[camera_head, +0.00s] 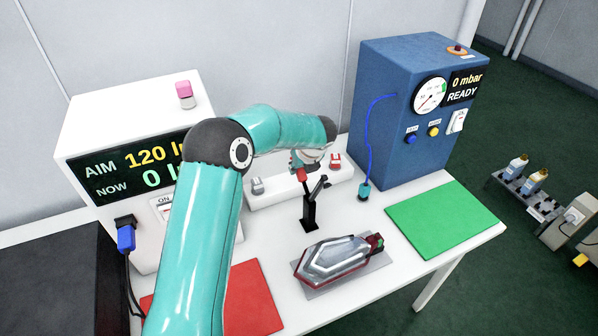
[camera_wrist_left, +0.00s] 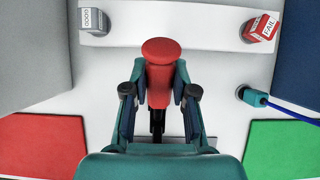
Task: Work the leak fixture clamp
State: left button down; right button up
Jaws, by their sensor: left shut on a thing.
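The clamp (camera_head: 310,212) is a black upright post with a lever, standing just behind the tail lamp. Its red handle (camera_wrist_left: 161,70) points up between the fingers of my left gripper (camera_wrist_left: 160,92), which is shut on it. In the head view my left gripper (camera_head: 307,163) is partly hidden by its own wrist, with the red handle tip (camera_head: 302,175) just below it. The tail lamp (camera_head: 340,260), clear with a dark red edge, lies on a grey plate (camera_head: 373,268) in front of the clamp. My right gripper is not in view.
A blue tester (camera_head: 395,120) reads 0 mbar and READY; its blue hose ends in a connector (camera_head: 364,191) on the table. A white box with a display (camera_head: 125,165) stands left. A red mat (camera_head: 255,300) and green mat (camera_head: 440,220) are empty. GOOD (camera_wrist_left: 94,21) and FAIL (camera_wrist_left: 260,27) blocks sit behind.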

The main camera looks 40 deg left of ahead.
pick_arm(q)
jog(key=c, duration=0.9)
grip_release()
jog(key=v, duration=1.2)
jog(key=shift+w, duration=0.1)
